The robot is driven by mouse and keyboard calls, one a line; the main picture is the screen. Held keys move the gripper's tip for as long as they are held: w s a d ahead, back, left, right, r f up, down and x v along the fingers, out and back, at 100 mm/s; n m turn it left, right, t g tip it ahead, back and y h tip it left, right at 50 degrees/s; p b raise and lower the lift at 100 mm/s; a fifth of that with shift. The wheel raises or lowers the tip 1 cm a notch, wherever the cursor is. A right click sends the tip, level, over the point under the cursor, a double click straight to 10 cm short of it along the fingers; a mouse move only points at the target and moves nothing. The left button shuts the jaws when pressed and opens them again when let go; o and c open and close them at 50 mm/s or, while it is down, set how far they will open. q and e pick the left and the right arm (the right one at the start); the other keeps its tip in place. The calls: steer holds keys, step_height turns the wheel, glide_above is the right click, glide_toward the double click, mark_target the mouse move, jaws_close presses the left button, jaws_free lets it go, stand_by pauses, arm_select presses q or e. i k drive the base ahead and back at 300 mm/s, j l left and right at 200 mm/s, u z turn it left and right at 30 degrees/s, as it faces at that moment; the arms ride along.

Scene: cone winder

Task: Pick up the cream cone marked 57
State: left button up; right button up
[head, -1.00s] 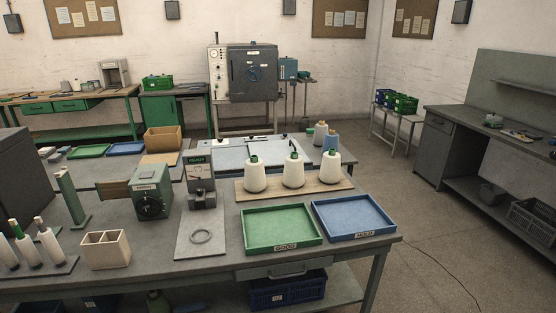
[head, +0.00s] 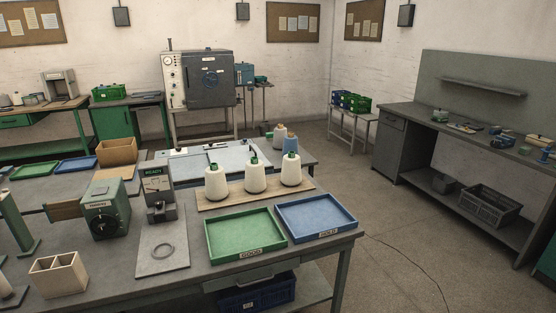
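Three cream cones with green tips stand upright in a row on a wooden board (head: 212,205) on the workbench. They are the left cone (head: 216,186), the middle cone (head: 255,178) and the right cone (head: 291,171). No number can be read on any of them at this size, so I cannot tell which is marked 57. Neither of my grippers is in view.
A green tray (head: 212,240) labelled GOOD and a blue tray (head: 350,222) labelled HOLD lie in front of the board. A scale (head: 158,190) reading READY and a green winder box (head: 106,209) stand to the left. Open floor (head: 400,240) lies right of the bench.

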mark_target(291, 175)
steer(key=i+l+z, duration=0.5)
steer(key=z, duration=0.3)
steer(key=i+z, duration=0.4)
steer(key=i+l+z, duration=0.2)
steer(key=i+z, duration=0.5)
steer(key=i, duration=0.2)
steer(key=i+z, duration=0.4)
steer(key=i+u, duration=0.7)
steer(key=i, duration=0.2)
steer(key=i+l+u, duration=0.25)
steer(key=i+u, duration=0.15)
steer(key=i+j+u, duration=0.15)
steer(key=i+u, duration=0.15)
steer(key=u, duration=0.2)
steer(key=i+u, duration=0.3)
steer(key=u, duration=0.2)
steer(key=i+l+u, duration=0.1)
steer(key=i+u, duration=0.25)
steer(key=u, duration=0.15)
steer(key=i+j+u, duration=0.1)
steer(key=u, duration=0.3)
steer(key=i+u, duration=0.25)
steer(key=u, duration=0.15)
steer(key=i+l+u, duration=0.1)
steer(key=u, duration=0.3)
steer(key=i+l+u, duration=0.1)
steer(key=i+u, duration=0.3)
steer(key=k, duration=0.1)
